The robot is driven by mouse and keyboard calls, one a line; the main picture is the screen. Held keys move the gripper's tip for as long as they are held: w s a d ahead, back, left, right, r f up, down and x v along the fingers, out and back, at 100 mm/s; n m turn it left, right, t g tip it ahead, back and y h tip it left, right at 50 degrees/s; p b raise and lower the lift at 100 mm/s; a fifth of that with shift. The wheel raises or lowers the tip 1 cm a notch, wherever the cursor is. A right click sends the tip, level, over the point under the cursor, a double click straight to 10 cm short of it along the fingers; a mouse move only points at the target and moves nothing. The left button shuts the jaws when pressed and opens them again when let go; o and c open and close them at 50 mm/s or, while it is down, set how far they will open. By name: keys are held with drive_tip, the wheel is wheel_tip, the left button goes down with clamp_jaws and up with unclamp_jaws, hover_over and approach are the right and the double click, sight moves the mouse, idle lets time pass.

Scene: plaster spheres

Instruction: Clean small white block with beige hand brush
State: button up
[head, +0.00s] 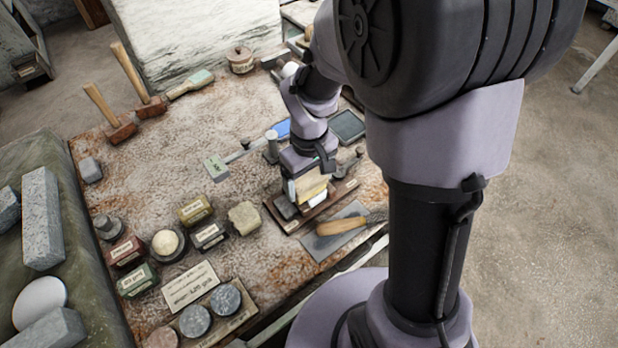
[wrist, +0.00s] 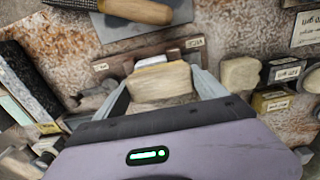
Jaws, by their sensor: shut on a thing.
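My gripper (head: 304,187) is low over the near right part of the table, shut on the beige hand brush (wrist: 160,84). In the wrist view the brush sits between both fingers as a beige block; its underside is hidden. A small white block (wrist: 151,61) shows just beyond the brush, partly covered by it. In the head view the white block (head: 318,199) shows just below the beige brush (head: 312,185), over a narrow wooden holder (head: 286,225). I cannot tell whether brush and block touch.
A trowel with a wooden handle (head: 341,226) lies close in front. A beige lump (head: 244,217) and small labelled boxes (head: 195,210) stand left. Mallets (head: 121,132) and a brush with a pale handle (head: 190,84) lie farther back. The table's middle left is clear.

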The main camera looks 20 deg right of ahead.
drive_tip(key=shift+f, duration=0.2)
idle(0.3)
drive_tip(key=shift+w+d+r, duration=0.15)
drive_tip(key=shift+d, duration=0.3)
drive_tip(key=shift+w+d, duration=0.2)
drive_tip(key=shift+d, duration=0.4)
drive_tip(key=shift+s+a, duration=0.25)
drive_tip(key=shift+a, duration=0.45)
drive_tip(key=shift+s+a, duration=0.2)
drive_tip(key=shift+a, duration=0.55)
drive_tip(key=shift+s+a, duration=0.25)
drive_tip(key=shift+a, duration=0.45)
drive_tip(key=shift+d, duration=0.1)
